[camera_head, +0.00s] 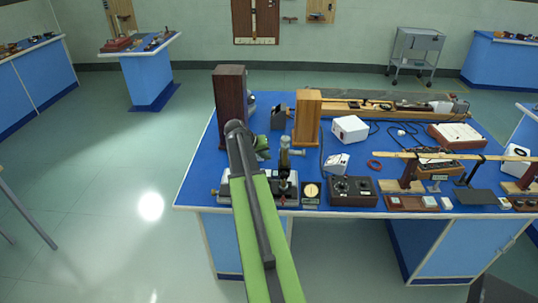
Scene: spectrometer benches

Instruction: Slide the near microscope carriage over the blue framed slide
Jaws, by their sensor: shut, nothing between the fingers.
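A small microscope (285,162) with a grey upright tube stands at the near left of the blue bench. It stands over a low grey metal base (289,198) near the front edge, and I take it for the near carriage. My green and dark arm rises from the bottom of the view and covers the left part of that base. A short green piece shows just past the arm's upper joint, left of the microscope. My gripper's fingers are hidden, so I cannot see whether they touch anything. I cannot make out a blue framed slide.
Tall dark (230,94) and light wooden blocks (307,117) stand behind the microscope. A round dial (311,190) and a dark control box (352,190) stand to its right. White boxes and a long wooden bar crowd the bench (337,210). Open floor lies at left.

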